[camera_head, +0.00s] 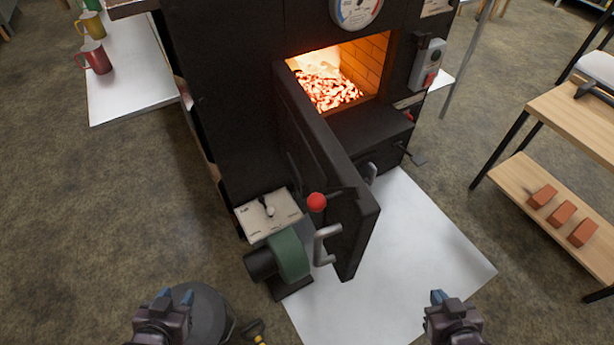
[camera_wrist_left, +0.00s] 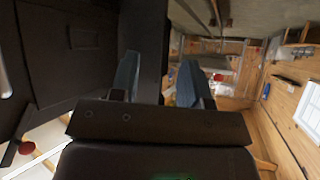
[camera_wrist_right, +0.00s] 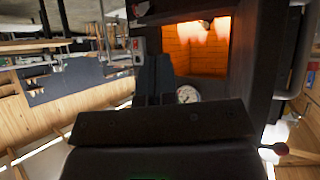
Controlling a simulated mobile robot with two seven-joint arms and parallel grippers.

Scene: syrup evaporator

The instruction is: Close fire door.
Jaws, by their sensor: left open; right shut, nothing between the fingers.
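The black fire door (camera_head: 325,165) stands wide open in the head view, swung out toward me from the left side of the firebox opening (camera_head: 340,75), where embers glow. A red ball knob (camera_head: 317,202) and a grey handle (camera_head: 325,245) are on the door near its free edge. My left gripper (camera_head: 167,300) is open and empty, left of the door and apart from it. My right gripper (camera_head: 450,300) is shut and empty, right of the door and apart from it. The glowing opening also shows in the right wrist view (camera_wrist_right: 197,50).
A green blower (camera_head: 288,255) and a box with a switch (camera_head: 268,213) stand left of the door. A white mat (camera_head: 430,235) lies on the floor at right. A wooden shelf unit (camera_head: 520,178) with bricks is further right. Mugs stand on a white table (camera_head: 130,90) at back left.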

